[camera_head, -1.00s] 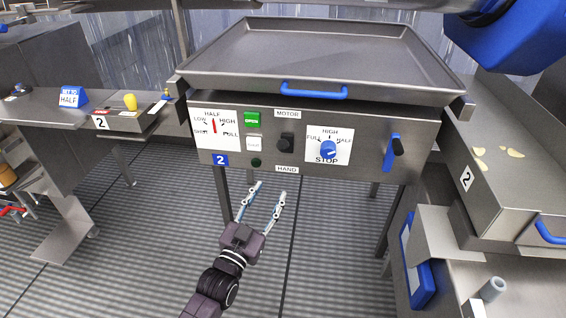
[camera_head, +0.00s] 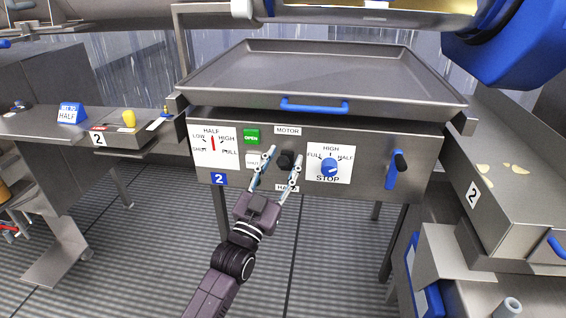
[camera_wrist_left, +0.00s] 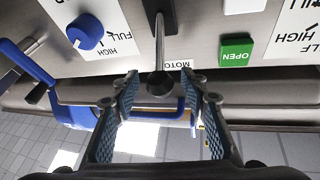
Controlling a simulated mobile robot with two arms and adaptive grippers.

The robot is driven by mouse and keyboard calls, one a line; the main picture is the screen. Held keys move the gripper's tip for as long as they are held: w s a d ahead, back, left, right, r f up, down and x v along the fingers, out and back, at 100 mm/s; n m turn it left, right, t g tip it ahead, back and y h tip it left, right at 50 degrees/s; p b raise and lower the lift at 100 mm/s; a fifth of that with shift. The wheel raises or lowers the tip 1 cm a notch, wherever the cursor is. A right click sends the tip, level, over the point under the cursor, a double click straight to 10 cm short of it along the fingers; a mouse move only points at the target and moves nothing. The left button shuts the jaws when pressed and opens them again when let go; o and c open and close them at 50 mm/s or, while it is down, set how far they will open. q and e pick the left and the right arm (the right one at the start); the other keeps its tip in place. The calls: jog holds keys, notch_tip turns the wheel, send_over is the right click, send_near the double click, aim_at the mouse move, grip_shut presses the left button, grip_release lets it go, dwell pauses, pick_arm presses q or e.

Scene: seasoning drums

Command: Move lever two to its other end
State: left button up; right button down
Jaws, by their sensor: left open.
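The panel (camera_head: 400,140) marked with a blue 2 carries a short lever with a black ball knob (camera_head: 287,160), between the MOTOR label above and the HAND label below. In the left wrist view, upside down, the lever's metal shaft and black knob (camera_wrist_left: 160,84) show, with the knob near the MOTOR label. My left gripper (camera_head: 284,155) is open in front of the panel, its fingers on either side of the knob. In the left wrist view the knob appears between the fingertips (camera_wrist_left: 160,78); I cannot tell whether they touch it. My right gripper is not in view.
A blue dial (camera_head: 329,167) sits right of the lever and a green OPEN button (camera_head: 252,136) left of it. A blue lever (camera_head: 392,170) is farther right. A tray with a blue handle (camera_head: 314,104) overhangs the panel. A yellow knob (camera_head: 129,118) stands on the left bench.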

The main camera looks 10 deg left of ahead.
pick_arm(q)
grip_shut()
dwell(0.4)
jog(key=shift+f, duration=0.1)
